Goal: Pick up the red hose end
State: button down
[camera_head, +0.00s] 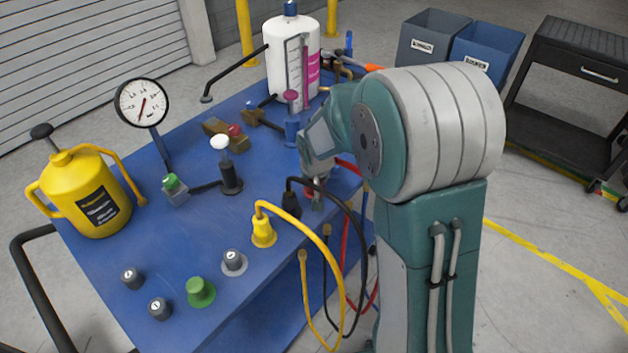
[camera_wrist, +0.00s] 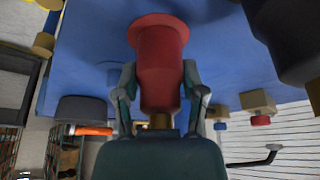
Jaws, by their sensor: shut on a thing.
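The red hose end (camera_wrist: 160,70) fills the middle of the wrist view, with its wide flange toward the top and a brass-coloured part below it. My gripper (camera_wrist: 160,88) is shut on it, one finger on each side. In the head view my gripper (camera_head: 315,192) is low at the right edge of the blue table, mostly behind my arm. A bit of red hose shows beside it there, but the hose end itself is largely hidden.
The blue table (camera_head: 130,265) carries a yellow connector (camera_head: 263,230), a black connector (camera_head: 292,206), a white-topped plunger (camera_head: 230,178), a gauge (camera_head: 142,103), a yellow jug (camera_head: 90,195) and a white bottle (camera_head: 285,60). Yellow and black hoses hang over the near right edge, close to my arm.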

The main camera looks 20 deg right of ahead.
jog(key=shift+r, duration=0.3)
notch_tip(320, 180, up, 2)
jog(key=shift+r, duration=0.2)
jog(key=s+d+r, duration=0.1)
jog(key=s+r, duration=0.9)
jog(key=s, duration=0.4)
jog(key=shift+d, duration=0.25)
